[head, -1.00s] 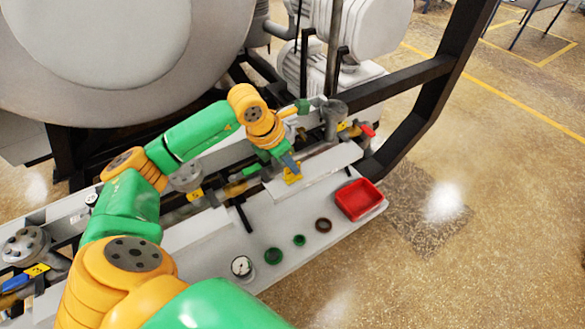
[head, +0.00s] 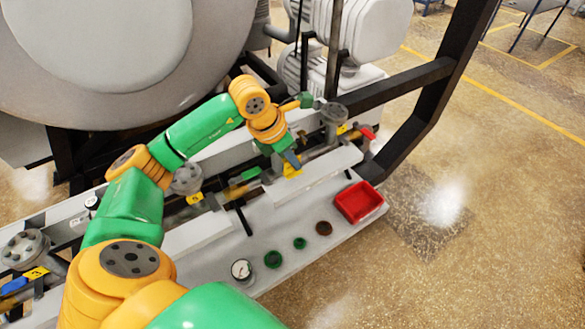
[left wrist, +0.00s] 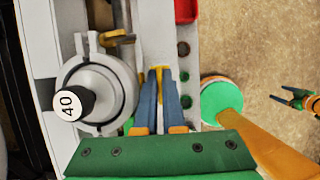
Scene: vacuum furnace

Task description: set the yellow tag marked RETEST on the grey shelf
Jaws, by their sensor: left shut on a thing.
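My left gripper (head: 291,163) is shut on a yellow tag (head: 292,171), over the raised pale grey shelf plate (head: 325,167) beside the pipework. In the left wrist view the blue fingers (left wrist: 160,98) point away from the camera, with a strip of the yellow tag (left wrist: 158,74) between them. The tag's marking cannot be read. I cannot tell whether the tag touches the plate. My right gripper (left wrist: 300,98) shows small at the right edge of the left wrist view, its two fingers apart and empty, above the floor.
A red tray (head: 359,201), a brown ring (head: 323,228), green rings (head: 273,258) and a round gauge (head: 241,269) lie on the lower pale bench (head: 290,222). A valve with a black knob marked 40 (left wrist: 72,103) stands left of my left fingers. A red-handled valve (head: 367,132) is nearby.

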